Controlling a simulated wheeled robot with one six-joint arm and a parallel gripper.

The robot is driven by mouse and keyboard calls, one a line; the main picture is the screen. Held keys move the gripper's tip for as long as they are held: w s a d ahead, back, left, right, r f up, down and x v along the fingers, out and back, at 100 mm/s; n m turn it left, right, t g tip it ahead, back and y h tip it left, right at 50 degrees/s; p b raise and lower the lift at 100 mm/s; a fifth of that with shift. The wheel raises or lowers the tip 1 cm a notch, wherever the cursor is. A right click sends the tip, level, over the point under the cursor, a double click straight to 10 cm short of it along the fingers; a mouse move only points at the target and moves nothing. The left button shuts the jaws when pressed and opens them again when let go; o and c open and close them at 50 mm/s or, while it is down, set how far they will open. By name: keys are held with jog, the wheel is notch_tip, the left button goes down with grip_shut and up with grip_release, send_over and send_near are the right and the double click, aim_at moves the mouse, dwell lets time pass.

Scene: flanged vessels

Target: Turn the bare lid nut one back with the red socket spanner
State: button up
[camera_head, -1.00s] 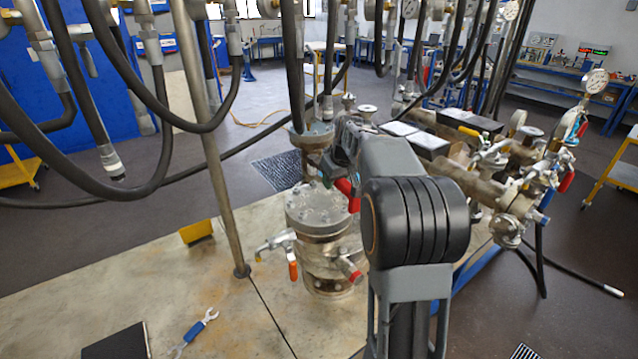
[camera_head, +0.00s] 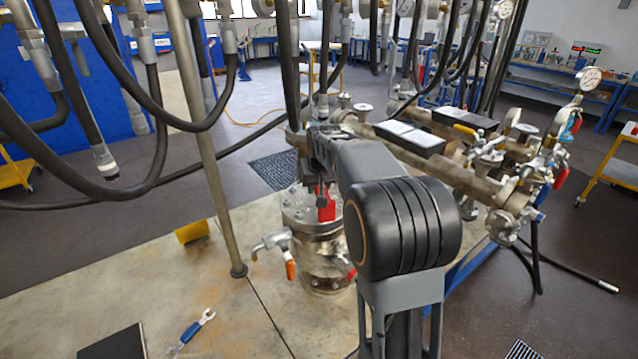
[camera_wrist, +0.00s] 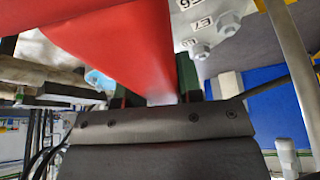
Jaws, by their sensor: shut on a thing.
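The red socket spanner (camera_head: 326,206) hangs from my gripper (camera_head: 322,190) over the lid of the flanged vessel. In the wrist view the red spanner (camera_wrist: 115,40) fills the upper middle, between the dark fingers of my gripper (camera_wrist: 160,85), which is shut on it. The vessel lid (camera_head: 298,213) is round and grey with nuts round its rim.
A blue-handled spanner (camera_head: 192,331) and a black mat (camera_head: 115,344) lie on the floor plate at the lower left. A slanted metal pole (camera_head: 212,160) and hanging black hoses stand left of the vessel. Pipework with gauges (camera_head: 500,190) is on the right.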

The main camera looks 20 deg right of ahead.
jog(key=shift+f, duration=0.4)
jog(key=shift+f, duration=0.2)
jog(key=shift+f+b, duration=1)
jog(key=shift+f, duration=0.1)
jog(key=shift+d, duration=0.15)
